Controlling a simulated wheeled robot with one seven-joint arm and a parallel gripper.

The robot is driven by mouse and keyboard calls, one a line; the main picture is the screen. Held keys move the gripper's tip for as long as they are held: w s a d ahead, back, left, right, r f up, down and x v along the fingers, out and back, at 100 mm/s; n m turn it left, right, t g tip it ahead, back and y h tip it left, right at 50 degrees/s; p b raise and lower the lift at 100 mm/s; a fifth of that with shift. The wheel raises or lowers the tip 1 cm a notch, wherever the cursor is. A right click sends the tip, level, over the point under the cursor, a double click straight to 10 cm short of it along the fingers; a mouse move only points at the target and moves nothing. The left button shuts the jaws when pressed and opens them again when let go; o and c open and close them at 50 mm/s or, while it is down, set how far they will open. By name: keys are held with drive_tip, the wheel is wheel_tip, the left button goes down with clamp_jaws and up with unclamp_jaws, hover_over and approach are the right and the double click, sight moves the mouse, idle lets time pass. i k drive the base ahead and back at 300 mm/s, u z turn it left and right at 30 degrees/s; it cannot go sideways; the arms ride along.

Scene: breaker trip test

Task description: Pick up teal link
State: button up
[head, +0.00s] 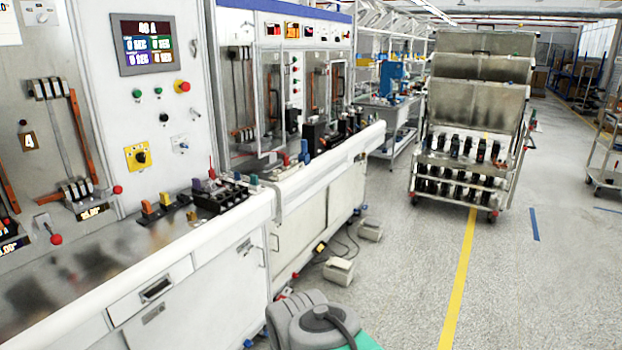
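Several small coloured links stand in a row on the front of the left test bench. They include an orange link (147,209), a yellow link (165,199) and a purple link (197,184). A small piece that looks teal (254,180) stands at the right end of this row, beside a black breaker block (220,196). It is too small for me to be sure of its colour or shape. My gripper is not in view. A grey rounded part of my own body shows at the bottom centre.
The bench's white front edge (130,262) runs along the left. A second bench with more breakers stands beyond it. A wheeled rack (470,130) of black breakers stands at the back right. Grey boxes (339,270) and cables lie on the floor by the benches.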

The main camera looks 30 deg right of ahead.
sight(254, 178)
drive_tip(key=z, duration=0.35)
drive_tip(key=k, duration=0.65)
drive_tip(key=u, duration=0.4)
drive_tip(key=i, duration=1.45)
drive_tip(key=z, duration=1.3)
drive_tip(key=i, duration=2.05)
